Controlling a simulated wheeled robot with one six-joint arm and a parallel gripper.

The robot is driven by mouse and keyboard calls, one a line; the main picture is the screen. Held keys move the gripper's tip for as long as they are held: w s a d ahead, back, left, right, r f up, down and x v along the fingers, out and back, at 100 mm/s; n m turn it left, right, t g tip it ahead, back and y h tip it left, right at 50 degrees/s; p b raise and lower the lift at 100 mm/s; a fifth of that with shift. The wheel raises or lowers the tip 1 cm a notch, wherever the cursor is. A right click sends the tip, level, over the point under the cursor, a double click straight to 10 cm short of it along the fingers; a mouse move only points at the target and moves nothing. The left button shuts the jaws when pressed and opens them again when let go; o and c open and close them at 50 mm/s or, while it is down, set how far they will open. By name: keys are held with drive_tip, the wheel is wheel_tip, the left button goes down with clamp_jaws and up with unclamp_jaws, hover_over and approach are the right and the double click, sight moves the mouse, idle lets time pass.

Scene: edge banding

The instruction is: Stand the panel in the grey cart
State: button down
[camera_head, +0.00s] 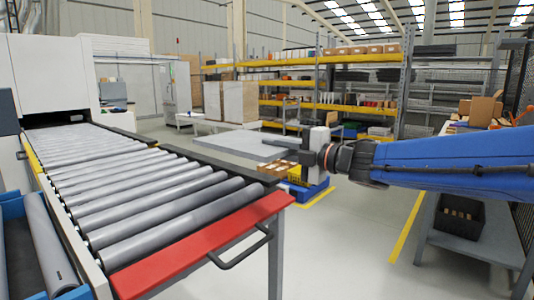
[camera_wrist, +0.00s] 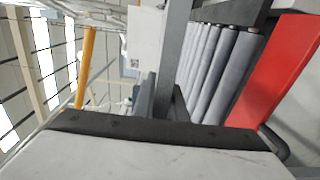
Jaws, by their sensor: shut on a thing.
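My gripper (camera_head: 296,143) is in the middle of the head view, at the end of the blue arm, beyond the right end of the roller conveyor. In the wrist view, its pale body with a dark edge fills the bottom. It is shut on a thin grey piece (camera_wrist: 178,50), seen nearly edge-on, which looks like the panel. I cannot pick out the grey cart with certainty in either view.
The roller conveyor (camera_head: 160,205) with a red end bar (camera_head: 205,245) fills the left. A blue base with cartons (camera_head: 312,190) stands behind the gripper. A grey bench (camera_head: 470,237) holding a black crate (camera_head: 459,217) stands right. Open floor lies between conveyor and bench.

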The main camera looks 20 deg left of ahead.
drive_tip(key=shift+s+d+r, duration=0.3)
drive_tip(key=shift+d+r, duration=0.4)
drive_tip(key=shift+d, duration=0.05)
drive_tip(key=shift+s+d+r, duration=0.25)
drive_tip(key=shift+d+r, duration=0.4)
drive_tip(key=shift+d, duration=0.15)
drive_tip(key=shift+s+d+r, duration=0.3)
drive_tip(key=shift+d+r, duration=0.4)
drive_tip(key=shift+d, duration=0.05)
